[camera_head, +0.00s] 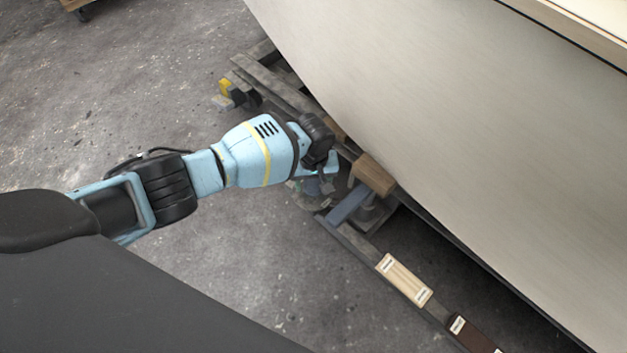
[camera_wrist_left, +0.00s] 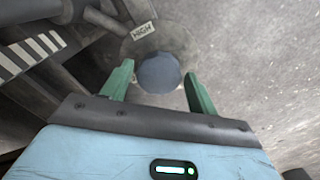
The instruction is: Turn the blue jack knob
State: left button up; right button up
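The blue jack knob (camera_wrist_left: 160,73) shows in the left wrist view as a dull blue round disc on a grey jack body, beside a label reading "HIGH". My left gripper (camera_wrist_left: 158,69) is open, with one green finger on each side of the knob. Gaps show between the fingers and the knob; I cannot tell how deep the knob sits between them. In the head view my left gripper (camera_head: 318,183) is low beside the hull's edge, and the arm largely hides its fingers and the knob. My right gripper is not in view.
The large pale hull (camera_head: 450,130) curves close over the gripper's right side. A wooden block (camera_head: 373,175) and a blue-grey bar (camera_head: 349,204) sit close by. Labelled blocks (camera_head: 404,279) lie along a dark rail. A yellow part (camera_head: 225,87) stands farther back.

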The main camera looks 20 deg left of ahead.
pick_arm(q)
jog(key=c, duration=0.7)
jog(key=shift+m+p, duration=0.3)
jog(key=shift+m, duration=0.3)
jog(key=m+p, duration=0.1)
jog(key=m, duration=0.7)
jog(key=shift+a+m, duration=0.1)
jog(key=shift+m, duration=0.2)
jog(key=m, duration=0.7)
jog(key=shift+m, duration=0.6)
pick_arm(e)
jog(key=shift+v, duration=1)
pick_arm(q)
jog(key=shift+a, duration=0.1)
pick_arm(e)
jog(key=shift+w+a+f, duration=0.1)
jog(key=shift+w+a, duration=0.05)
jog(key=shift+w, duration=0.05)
